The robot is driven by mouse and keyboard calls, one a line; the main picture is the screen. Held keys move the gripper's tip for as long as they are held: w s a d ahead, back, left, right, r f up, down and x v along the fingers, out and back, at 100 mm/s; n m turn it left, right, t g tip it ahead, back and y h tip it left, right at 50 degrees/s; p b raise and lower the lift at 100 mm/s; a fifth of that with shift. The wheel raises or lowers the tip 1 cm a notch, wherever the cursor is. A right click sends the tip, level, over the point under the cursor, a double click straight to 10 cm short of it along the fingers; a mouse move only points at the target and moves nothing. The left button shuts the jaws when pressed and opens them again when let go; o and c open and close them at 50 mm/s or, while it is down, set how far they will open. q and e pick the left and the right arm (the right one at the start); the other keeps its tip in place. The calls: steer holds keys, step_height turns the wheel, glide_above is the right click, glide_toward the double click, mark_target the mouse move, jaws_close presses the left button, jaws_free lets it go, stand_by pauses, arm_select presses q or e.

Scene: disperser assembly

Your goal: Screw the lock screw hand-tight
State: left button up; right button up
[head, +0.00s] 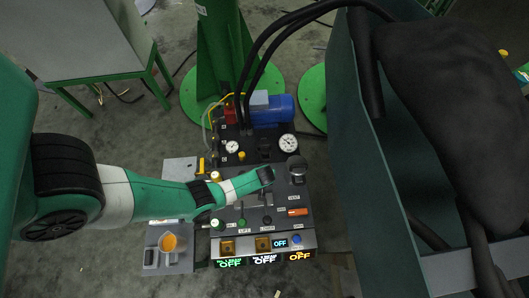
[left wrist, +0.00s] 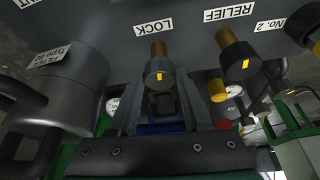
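The lock screw (left wrist: 159,72) has a black knob with a yellow mark on a brass shaft. It sticks out of the dark panel below the LOCK label (left wrist: 153,28) in the left wrist view. My left gripper (left wrist: 162,104) shows two dark fingers apart, with a gap between them. The knob is in line with that gap, around the fingertips; I see no finger closed on it. In the head view my left gripper (head: 266,176) is over the middle of the control panel and hides the lock screw. My right gripper is not in view.
A similar knob (left wrist: 236,55) sits to the right under the RELIEF label. A large grey cylinder (left wrist: 65,92) stands to the left. In the head view, gauges (head: 288,143) and a blue motor (head: 273,110) are behind; a tray (head: 180,262) with an orange-filled cup is front left.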

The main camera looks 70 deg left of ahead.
arm_select(q)
jaws_close()
steer(key=shift+s+m+t+h+p, duration=0.25)
steer(key=shift+m+p, duration=0.3)
steer(key=shift+m, duration=0.35)
steer(key=m+t, duration=0.1)
steer(key=m, duration=0.2)
steer(key=shift+w+h+p, duration=0.1)
steer(key=shift+h+p, duration=0.25)
steer(key=o, duration=0.5)
jaws_free()
steer(key=p+v, duration=0.9)
steer(key=v, duration=0.2)
steer(key=shift+r, duration=0.2)
